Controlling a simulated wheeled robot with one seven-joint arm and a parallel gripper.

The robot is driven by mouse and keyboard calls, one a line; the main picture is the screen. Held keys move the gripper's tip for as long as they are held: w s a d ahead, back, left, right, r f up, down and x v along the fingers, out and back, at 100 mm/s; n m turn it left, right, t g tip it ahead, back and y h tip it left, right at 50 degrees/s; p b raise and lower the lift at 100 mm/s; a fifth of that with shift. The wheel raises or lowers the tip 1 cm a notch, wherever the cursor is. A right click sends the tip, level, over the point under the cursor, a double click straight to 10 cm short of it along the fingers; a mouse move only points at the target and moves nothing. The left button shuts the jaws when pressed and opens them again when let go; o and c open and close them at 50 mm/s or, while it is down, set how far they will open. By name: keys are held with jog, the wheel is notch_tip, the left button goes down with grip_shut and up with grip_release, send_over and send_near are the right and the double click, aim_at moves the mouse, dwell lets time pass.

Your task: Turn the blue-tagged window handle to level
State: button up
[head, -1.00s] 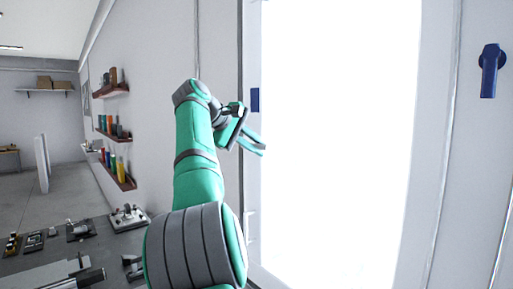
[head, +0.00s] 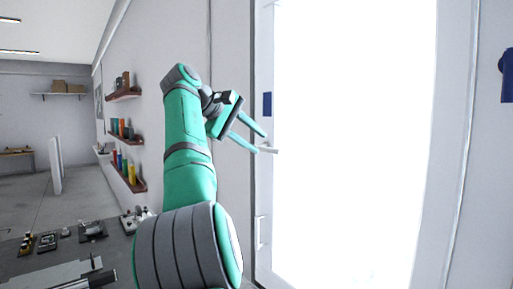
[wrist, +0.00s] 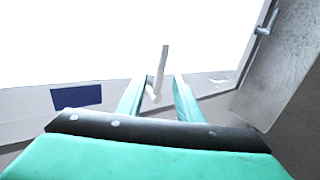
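The blue tag (head: 267,104) is a small dark rectangle on the pale window frame, and it also shows in the wrist view (wrist: 77,96). Below it a whitish window handle (head: 269,149) sticks out to the right, past my fingertips. In the wrist view the handle (wrist: 161,74) stands as a thin lever, with its base lower down between my two fingers. My gripper (head: 262,143) is open, with two teal fingers that also show in the wrist view (wrist: 159,84). The lever shows clear space on both sides, so no grip is seen. Its depth between the fingers is hard to tell.
A bright window pane (head: 350,140) fills the middle. Another grey handle (wrist: 267,22) shows in the wrist view. Wall shelves (head: 124,133) and a bench with tools (head: 60,262) lie to the left.

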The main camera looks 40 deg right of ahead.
jog(key=shift+v, duration=1.9)
